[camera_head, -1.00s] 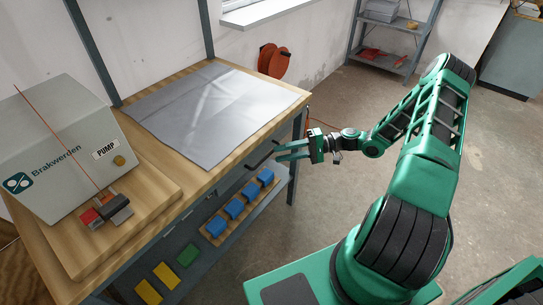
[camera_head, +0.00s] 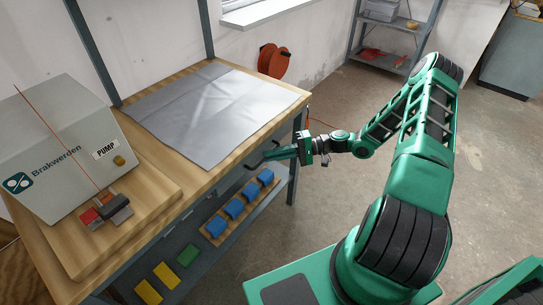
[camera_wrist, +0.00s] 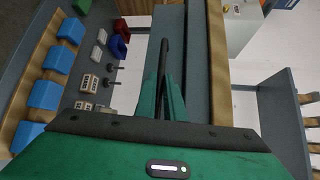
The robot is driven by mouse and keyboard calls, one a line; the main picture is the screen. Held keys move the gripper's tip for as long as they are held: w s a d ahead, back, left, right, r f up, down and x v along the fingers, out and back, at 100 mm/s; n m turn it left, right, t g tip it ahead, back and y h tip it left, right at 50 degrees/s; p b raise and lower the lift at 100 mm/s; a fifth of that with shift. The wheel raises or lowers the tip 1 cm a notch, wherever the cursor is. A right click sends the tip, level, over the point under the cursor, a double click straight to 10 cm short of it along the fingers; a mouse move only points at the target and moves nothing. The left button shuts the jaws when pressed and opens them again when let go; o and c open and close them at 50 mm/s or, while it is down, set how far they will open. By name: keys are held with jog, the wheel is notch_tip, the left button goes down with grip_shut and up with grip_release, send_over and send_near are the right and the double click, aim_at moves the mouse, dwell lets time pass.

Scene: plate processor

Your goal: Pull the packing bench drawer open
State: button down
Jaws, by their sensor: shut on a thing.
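The packing bench (camera_head: 160,152) has a wooden top, with the grey front of the drawer (camera_head: 228,184) under its edge. A dark bar handle (camera_head: 254,165) juts out near the bench's right end. In the wrist view the handle (camera_wrist: 164,58) runs up from between the green fingertips. My gripper (camera_head: 270,157) is shut on it; its fingers (camera_wrist: 164,90) converge on the bar, alongside the grey front (camera_wrist: 198,60). The fingers hide part of the handle. I cannot tell whether the drawer stands slightly out.
Below, a shelf carries several blue blocks (camera_head: 233,207) on a board, plus green and yellow pieces. A grey mat (camera_head: 210,110) and a pump machine (camera_head: 60,150) stand on top. The floor (camera_head: 330,115) right of the bench is clear.

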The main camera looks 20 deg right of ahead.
jog(key=shift+s+d+f, duration=0.1)
jog(key=s+d, duration=0.6)
jog(key=s, duration=0.5)
jog(key=s+d, duration=0.7)
jog(key=s, duration=0.4)
jog(key=shift+s, duration=0.2)
jog(key=c, duration=1.8)
grip_release()
jog(key=shift+c, duration=0.2)
jog(key=shift+d, duration=0.1)
jog(key=v, duration=1)
jog(key=shift+d, duration=0.35)
jog(key=shift+r, duration=0.25)
